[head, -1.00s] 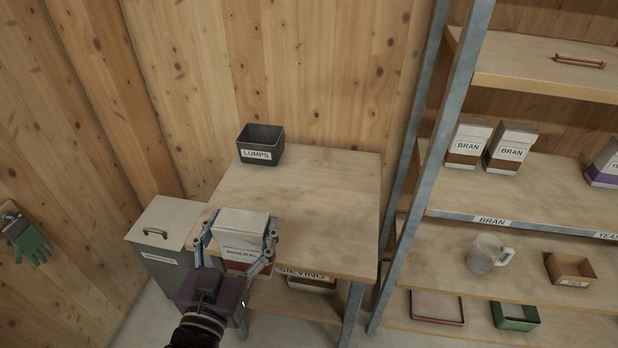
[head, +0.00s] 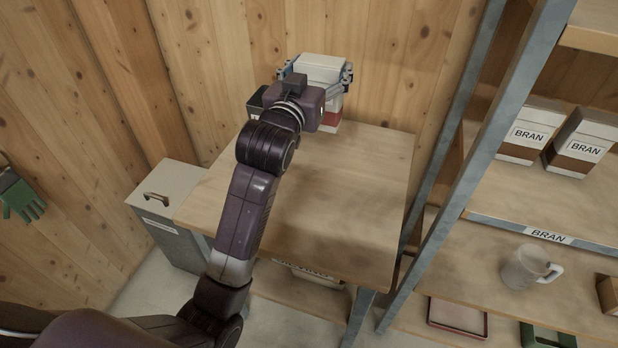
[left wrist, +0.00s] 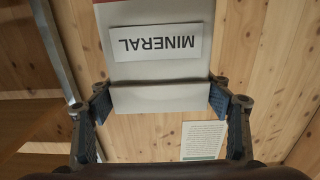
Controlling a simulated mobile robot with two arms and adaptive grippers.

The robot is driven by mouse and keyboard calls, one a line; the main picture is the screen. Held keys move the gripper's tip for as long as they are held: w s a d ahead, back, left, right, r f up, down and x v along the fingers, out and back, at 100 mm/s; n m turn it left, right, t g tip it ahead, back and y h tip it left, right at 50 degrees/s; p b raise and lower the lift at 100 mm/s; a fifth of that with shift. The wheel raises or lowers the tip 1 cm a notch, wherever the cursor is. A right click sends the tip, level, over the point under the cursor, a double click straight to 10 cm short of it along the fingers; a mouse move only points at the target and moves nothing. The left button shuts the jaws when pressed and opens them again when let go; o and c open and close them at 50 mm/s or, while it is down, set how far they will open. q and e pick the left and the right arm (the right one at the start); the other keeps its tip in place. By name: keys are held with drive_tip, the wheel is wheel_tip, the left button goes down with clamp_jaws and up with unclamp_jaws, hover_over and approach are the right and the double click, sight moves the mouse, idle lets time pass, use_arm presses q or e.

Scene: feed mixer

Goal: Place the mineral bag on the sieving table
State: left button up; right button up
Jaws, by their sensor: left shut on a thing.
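The mineral bag (head: 320,68) is a white box-like bag with a red lower part, held near the back of the sieving table (head: 335,200). Its "MINERAL" label shows upside down in the left wrist view (left wrist: 157,45). My left gripper (head: 316,78) is shut on the bag, with one finger on each side; the fingers also show in the left wrist view (left wrist: 160,105). My arm covers part of the bag's base, so I cannot tell whether it touches the tabletop. My right gripper is not in view.
A dark lumps tray (head: 257,100) stands at the table's back left, partly behind my gripper. A grey lidded bin (head: 165,205) stands left of the table. The table's middle and right are clear.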

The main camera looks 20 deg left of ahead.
use_arm(q)
drive_tip(key=shift+w+r+b, duration=0.3)
drive_tip(key=shift+w+r, duration=0.45)
drive_tip(key=shift+r, duration=0.05)
wheel_tip(320, 180, down, 14)
drive_tip(key=shift+f+b, duration=0.3)
drive_tip(key=shift+f, duration=2.35)
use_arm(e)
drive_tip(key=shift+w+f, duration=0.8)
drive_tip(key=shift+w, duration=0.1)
use_arm(q)
drive_tip(key=o, duration=1.7)
drive_tip(key=shift+f, duration=0.3)
drive_tip(key=shift+c, duration=0.2)
drive_tip(key=o, duration=0.4)
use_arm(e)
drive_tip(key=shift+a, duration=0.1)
use_arm(q)
drive_tip(key=shift+s+r, duration=0.1)
drive_tip(key=shift+r, duration=0.05)
drive_tip(key=s, duration=0.8)
drive_tip(key=s+b, duration=0.1)
drive_tip(key=s, duration=0.3)
drive_tip(key=shift+a, duration=0.25)
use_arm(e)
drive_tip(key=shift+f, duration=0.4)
